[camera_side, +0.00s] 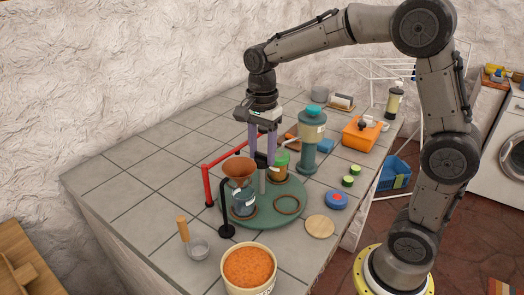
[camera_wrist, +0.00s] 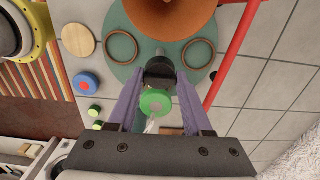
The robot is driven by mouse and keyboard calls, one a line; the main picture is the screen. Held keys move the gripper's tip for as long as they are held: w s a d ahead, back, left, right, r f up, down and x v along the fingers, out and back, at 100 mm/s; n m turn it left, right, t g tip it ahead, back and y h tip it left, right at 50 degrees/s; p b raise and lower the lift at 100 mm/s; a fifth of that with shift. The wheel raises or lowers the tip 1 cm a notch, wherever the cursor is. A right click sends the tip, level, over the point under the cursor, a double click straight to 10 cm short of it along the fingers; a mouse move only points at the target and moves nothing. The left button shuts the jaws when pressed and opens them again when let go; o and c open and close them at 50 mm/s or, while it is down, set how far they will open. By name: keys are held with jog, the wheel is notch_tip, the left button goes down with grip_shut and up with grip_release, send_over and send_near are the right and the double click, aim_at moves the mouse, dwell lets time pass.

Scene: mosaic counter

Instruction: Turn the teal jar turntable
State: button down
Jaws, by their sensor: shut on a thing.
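The teal turntable (camera_side: 266,219) is a round disc on the tiled counter with a grey centre post (camera_side: 262,182). It also shows in the wrist view (camera_wrist: 122,48). My gripper (camera_side: 263,157) points down over it, its purple fingers closed on the black knob (camera_wrist: 158,71) atop the post. A green-lidded jar (camera_side: 279,167) stands on the disc behind the post; its lid (camera_wrist: 155,102) shows between the fingers in the wrist view. An empty ring (camera_side: 287,205) lies at the right.
A red rail (camera_side: 208,180) stands close on the left and a teal dispenser (camera_side: 311,140) behind right. A tub of orange grains (camera_side: 249,267), a wooden disc (camera_side: 320,227) and a blue-and-red puck (camera_side: 336,200) surround the front. The left counter is clear.

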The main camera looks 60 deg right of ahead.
jog(key=c, duration=0.6)
grip_release()
jog(key=shift+r, duration=0.2)
jog(key=shift+f, duration=0.1)
notch_tip(320, 180, up, 14)
jog(key=shift+o, duration=1.4)
notch_tip(320, 180, down, 14)
jog(key=shift+r, duration=0.1)
